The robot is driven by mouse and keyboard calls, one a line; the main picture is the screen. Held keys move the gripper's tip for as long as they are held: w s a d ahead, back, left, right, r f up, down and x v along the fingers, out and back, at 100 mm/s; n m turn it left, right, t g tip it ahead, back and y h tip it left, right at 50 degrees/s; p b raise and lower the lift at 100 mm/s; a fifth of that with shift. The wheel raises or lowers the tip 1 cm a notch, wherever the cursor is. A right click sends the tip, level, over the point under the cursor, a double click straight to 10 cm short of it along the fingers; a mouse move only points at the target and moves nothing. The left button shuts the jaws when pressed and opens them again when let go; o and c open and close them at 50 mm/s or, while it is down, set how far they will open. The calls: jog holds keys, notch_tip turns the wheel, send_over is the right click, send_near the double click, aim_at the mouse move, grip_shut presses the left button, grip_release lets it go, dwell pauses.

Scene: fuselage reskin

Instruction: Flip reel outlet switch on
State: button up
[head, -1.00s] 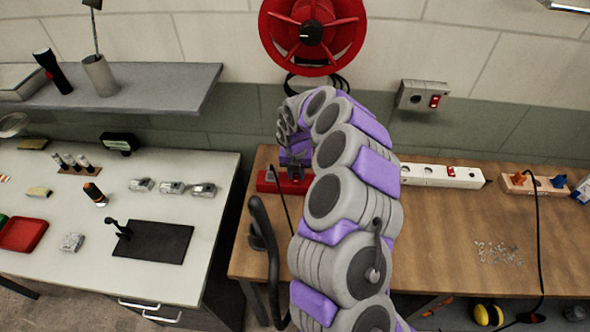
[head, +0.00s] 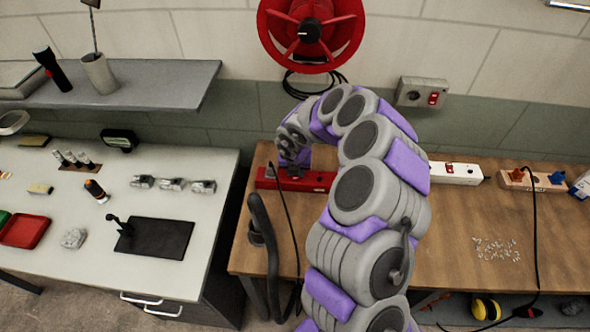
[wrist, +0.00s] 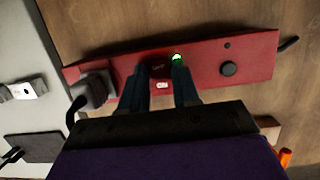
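The red reel (head: 311,32) hangs on the wall at the top of the head view. The wall outlet (head: 413,91) with a red switch (head: 433,98) is to its right, away from my gripper. A red power strip (head: 325,181) lies on the wooden bench under my gripper (head: 293,168). In the wrist view, the red strip (wrist: 208,66) has a black plug (wrist: 97,88), a dark switch (wrist: 160,67) and a lit green light (wrist: 177,57). My gripper (wrist: 160,75) has its fingers apart around the dark switch area. Whether they touch the strip is unclear.
A white power strip (head: 455,173) and a plug board (head: 532,181) lie to the right on the wooden bench (head: 470,215). A black cable hangs over its front. The white bench (head: 75,195) at left holds tools. My arm hides the bench's middle.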

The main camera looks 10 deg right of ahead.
jog(key=o, duration=0.3)
jog(key=shift+o, duration=0.2)
jog(key=p+v, duration=0.3)
jog(key=v, duration=1.4)
jog(key=shift+r, duration=0.15)
